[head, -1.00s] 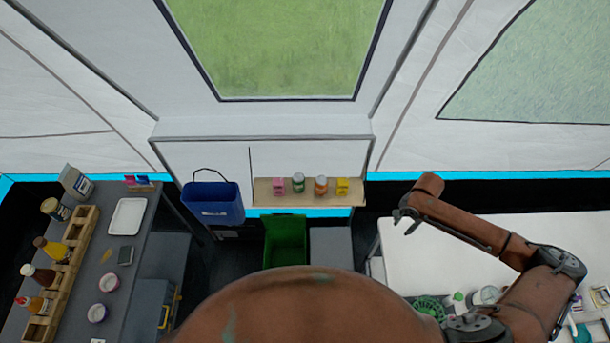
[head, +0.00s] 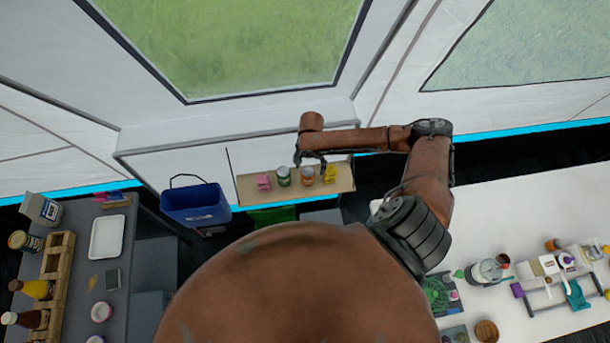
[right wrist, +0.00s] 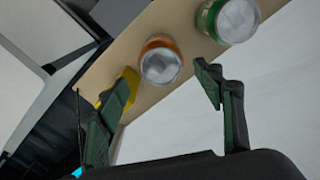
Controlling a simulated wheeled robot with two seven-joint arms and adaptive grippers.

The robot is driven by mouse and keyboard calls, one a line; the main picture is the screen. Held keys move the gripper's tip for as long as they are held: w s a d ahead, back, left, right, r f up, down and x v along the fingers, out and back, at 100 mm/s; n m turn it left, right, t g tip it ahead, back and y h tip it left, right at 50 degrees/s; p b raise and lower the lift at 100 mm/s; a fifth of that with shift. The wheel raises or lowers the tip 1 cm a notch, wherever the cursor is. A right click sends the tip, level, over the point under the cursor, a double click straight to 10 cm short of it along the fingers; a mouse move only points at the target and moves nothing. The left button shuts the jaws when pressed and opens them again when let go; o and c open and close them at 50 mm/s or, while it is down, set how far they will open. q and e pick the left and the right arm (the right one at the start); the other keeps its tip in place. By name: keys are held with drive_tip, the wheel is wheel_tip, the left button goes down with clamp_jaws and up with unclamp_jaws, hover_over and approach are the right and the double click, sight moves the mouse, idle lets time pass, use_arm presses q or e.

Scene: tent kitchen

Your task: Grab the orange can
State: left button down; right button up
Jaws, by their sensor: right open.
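The orange can (head: 307,176) stands upright on the small wooden shelf, between the green can (head: 283,177) and a yellow box (head: 329,174). In the right wrist view the orange can (right wrist: 160,62) shows its silver top, just beyond and between the fingertips. My right gripper (head: 310,161) is over the shelf by the orange can; in the wrist view its fingers (right wrist: 165,85) are spread apart and empty. The left fingertip there overlaps the yellow box (right wrist: 131,80). The green can (right wrist: 228,18) lies beyond the right fingertip. My left gripper is not in view.
The white table (head: 520,200) at right holds many items; the grey table (head: 75,270) at left holds bottles and a white tray (head: 107,237).

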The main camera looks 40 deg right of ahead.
sight(308, 171)
drive_tip(key=f, duration=0.1)
drive_tip(key=a+f, duration=0.1)
drive_tip(key=f, duration=0.1)
drive_tip(key=shift+s+a+f+p, duration=0.1)
drive_tip(key=shift+s+f+p, duration=0.05)
drive_tip(key=shift+f+p, duration=0.2)
drive_tip(key=shift+f, duration=0.6)
drive_tip(key=shift+c, duration=0.5)
drive_tip(key=c, duration=0.8)
